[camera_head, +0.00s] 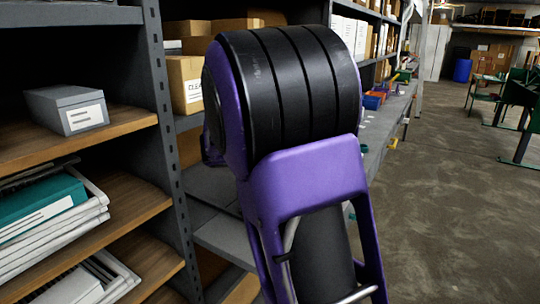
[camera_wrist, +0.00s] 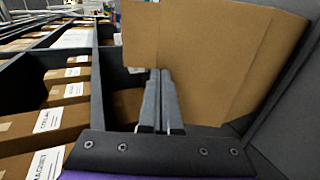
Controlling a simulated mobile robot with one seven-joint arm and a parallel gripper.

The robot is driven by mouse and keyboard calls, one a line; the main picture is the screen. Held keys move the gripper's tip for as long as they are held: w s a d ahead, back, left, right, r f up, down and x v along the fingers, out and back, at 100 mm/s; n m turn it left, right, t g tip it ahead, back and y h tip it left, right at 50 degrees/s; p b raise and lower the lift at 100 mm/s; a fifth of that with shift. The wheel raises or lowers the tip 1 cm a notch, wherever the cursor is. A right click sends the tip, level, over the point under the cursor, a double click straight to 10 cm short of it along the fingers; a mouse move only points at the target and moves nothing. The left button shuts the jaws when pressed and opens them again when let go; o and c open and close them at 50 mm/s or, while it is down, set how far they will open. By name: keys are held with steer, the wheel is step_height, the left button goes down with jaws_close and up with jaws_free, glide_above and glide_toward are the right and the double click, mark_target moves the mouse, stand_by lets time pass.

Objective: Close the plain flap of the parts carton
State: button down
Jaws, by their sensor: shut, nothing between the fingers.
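In the wrist view, broad plain brown cardboard panels (camera_wrist: 205,55) with fold lines between them stand just beyond my gripper (camera_wrist: 160,73). They look like part of the parts carton, but I cannot tell which panel is the plain flap or how far it stands open. My gripper is shut and empty, its two grey fingers side by side in front of the cardboard. Whether the tips touch it is unclear. In the head view my purple and black arm hides my gripper, and I cannot pick out the carton there.
In the wrist view, labelled brown boxes (camera_wrist: 62,92) line dark shelving at left, and a grey panel (camera_wrist: 290,120) stands close at right. In the head view, shelves hold a grey box (camera_head: 66,109) and a teal binder (camera_head: 40,205). Open floor (camera_head: 450,220) lies at right.

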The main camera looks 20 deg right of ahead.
steer(key=shift+w+d+f+g+y, duration=0.1)
steer(key=shift+w+d+g+y, duration=0.25)
steer(key=shift+d+g+y, duration=0.5)
steer(key=a+f+b+x, duration=0.1)
steer(key=b+x, duration=0.6)
steer(key=x, duration=0.3)
steer(key=shift+a+f, duration=0.15)
steer(key=shift+f, duration=0.25)
steer(key=shift+s, duration=0.1)
step_height(320, 180, up, 15)
steer(key=p, duration=0.6)
steer(key=shift+r, duration=0.2)
